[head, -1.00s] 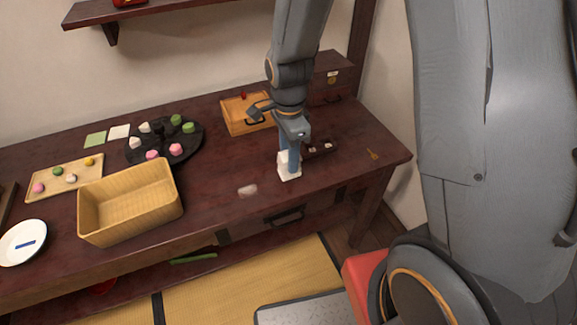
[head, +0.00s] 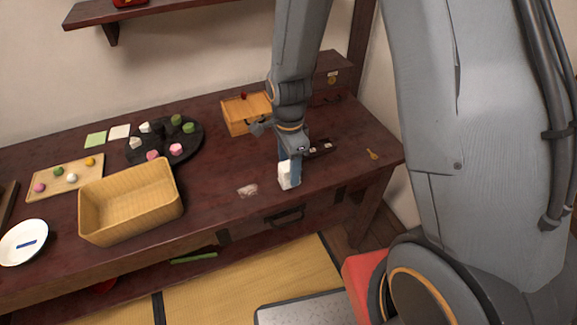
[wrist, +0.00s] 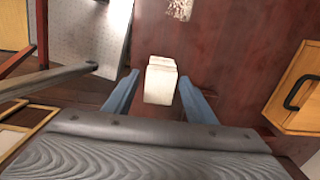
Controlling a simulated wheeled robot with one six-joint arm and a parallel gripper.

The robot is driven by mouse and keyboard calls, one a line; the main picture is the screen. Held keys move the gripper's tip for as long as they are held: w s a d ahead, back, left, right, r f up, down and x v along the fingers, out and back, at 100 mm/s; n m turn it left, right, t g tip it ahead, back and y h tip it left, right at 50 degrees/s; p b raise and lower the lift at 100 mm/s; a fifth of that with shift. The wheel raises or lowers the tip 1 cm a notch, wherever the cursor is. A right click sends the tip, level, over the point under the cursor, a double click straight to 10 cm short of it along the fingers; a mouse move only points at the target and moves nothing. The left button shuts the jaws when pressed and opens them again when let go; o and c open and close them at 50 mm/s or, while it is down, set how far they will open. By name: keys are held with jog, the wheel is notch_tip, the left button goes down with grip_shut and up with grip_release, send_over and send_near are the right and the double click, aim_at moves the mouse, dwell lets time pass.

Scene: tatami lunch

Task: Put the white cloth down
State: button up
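The white cloth (head: 285,175) is a small upright block-like bundle near the front of the dark table, right of centre. It also shows in the wrist view (wrist: 160,82), between the two blue fingers. My gripper (head: 291,168) points down at the cloth in the head view. In the wrist view my gripper (wrist: 159,76) has its fingers on either side of the cloth, with a narrow strip of table visible on each side. It looks open around the cloth. Whether the cloth's underside touches the table is hard to tell.
A pale smudge (head: 248,190) lies on the table (head: 220,208) left of the cloth. A wicker basket (head: 128,230) stands further left. A small wooden tray (head: 235,128) and a dark box (head: 332,72) are behind. A gold spoon-like item (head: 372,154) lies at right.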

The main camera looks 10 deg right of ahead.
jog(key=shift+r, duration=0.1)
notch_tip(320, 180, up, 12)
jog(key=b, duration=0.1)
jog(key=s+d+n, duration=0.8)
jog(key=s+n, duration=0.3)
jog(key=n, duration=0.4)
jog(key=shift+r+n, duration=0.4)
jog(key=shift+w, duration=0.1)
dwell(0.7)
